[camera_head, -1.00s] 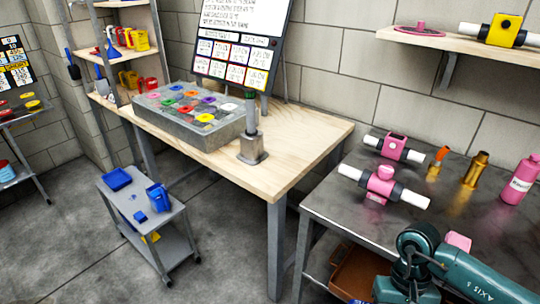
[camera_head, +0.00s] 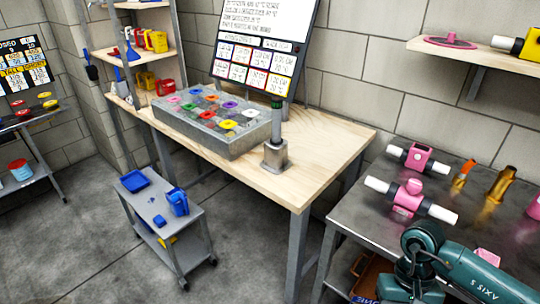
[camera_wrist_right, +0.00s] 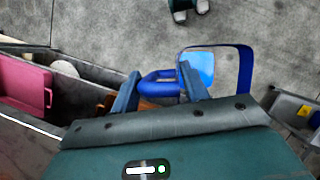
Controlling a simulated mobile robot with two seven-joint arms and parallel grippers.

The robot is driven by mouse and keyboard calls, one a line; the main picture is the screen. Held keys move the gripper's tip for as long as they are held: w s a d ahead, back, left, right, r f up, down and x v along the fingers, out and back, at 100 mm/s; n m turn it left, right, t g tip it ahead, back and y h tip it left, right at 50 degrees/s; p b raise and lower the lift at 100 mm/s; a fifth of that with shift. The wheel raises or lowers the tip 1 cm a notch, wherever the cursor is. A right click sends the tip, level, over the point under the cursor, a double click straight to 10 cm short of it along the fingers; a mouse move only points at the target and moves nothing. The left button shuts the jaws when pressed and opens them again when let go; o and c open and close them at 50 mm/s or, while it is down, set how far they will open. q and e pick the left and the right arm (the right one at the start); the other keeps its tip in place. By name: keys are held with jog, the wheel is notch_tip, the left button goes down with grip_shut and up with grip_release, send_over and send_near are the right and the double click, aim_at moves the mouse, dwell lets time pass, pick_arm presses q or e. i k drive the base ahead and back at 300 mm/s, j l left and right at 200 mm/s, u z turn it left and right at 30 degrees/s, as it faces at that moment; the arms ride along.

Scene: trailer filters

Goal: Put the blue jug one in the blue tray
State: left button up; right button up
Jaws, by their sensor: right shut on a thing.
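In the right wrist view my right gripper (camera_wrist_right: 160,90) is shut on the handle of a blue jug (camera_wrist_right: 246,72), with the jug's open rim beyond the fingers. The held jug is out of sight in the head view, where only my right arm shows at the lower right. A blue tray (camera_head: 134,181) lies on the top of a grey cart (camera_head: 187,230). Another blue jug (camera_head: 178,203) stands upright on the same top, right of the tray. My left gripper is not in view.
A small blue piece (camera_head: 159,220) lies near the cart's front edge. A wooden table (camera_head: 335,136) stands behind the cart, and a metal table (camera_head: 370,220) with pink parts is at the right. Open floor (camera_head: 90,255) lies left of the cart.

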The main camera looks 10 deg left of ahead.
aim_at(135, 182)
jog(key=i+j, duration=0.1)
jog(key=j, duration=0.35)
jog(key=i+j+u, duration=0.1)
jog(key=j, duration=0.4)
jog(key=i+j+u, duration=0.1)
jog(key=j, duration=0.35)
jog(key=i+j, duration=0.15)
jog(key=j, duration=0.3)
jog(key=i+j+u, duration=0.1)
jog(key=j, duration=0.35)
jog(key=i+j, duration=0.2)
jog(key=j, duration=0.25)
jog(key=i+j+u, duration=0.15)
jog(key=j, duration=0.25)
jog(key=i+j, duration=0.2)
jog(key=j, duration=0.25)
jog(key=i+j, duration=0.1)
jog(key=i, duration=0.85)
jog(key=j+u, duration=0.05)
